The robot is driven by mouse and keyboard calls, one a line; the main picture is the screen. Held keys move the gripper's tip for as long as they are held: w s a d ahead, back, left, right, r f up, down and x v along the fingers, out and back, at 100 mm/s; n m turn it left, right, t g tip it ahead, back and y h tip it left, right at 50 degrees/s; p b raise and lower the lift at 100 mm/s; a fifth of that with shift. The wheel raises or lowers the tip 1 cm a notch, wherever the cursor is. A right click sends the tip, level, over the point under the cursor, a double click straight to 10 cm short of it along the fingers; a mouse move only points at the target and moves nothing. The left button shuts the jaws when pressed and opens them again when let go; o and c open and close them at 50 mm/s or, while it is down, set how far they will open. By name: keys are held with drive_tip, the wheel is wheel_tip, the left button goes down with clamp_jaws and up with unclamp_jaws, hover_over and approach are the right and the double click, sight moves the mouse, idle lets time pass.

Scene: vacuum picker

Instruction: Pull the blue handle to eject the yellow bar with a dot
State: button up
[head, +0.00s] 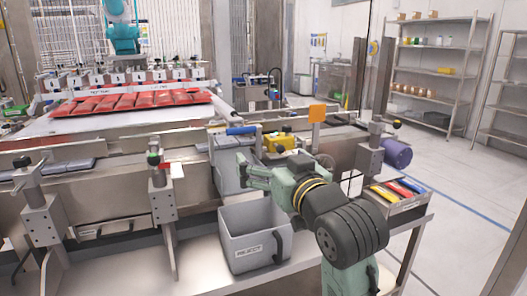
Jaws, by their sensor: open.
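A blue handle (242,130) lies level above the near side of the conveyor, just left of a yellow block (280,142). I cannot make out a dot on that block. A yellow bar (383,193) lies beside a red and a blue bar in a tray at the right; no dot can be made out on it either. My gripper (244,171) is open and looks empty. In the picture it is below the blue handle and apart from it, above the grey reject bin.
The grey reject bin (257,254) stands on the bench below my gripper. An orange square (317,112) stands up right of the yellow block. Metal posts (161,200) rise along the conveyor's front at left. Dark packs (68,166) lie on the belt. Red packs (128,101) lie behind.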

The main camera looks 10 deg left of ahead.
drive_tip(key=v, duration=0.5)
drive_tip(key=shift+s, duration=0.1)
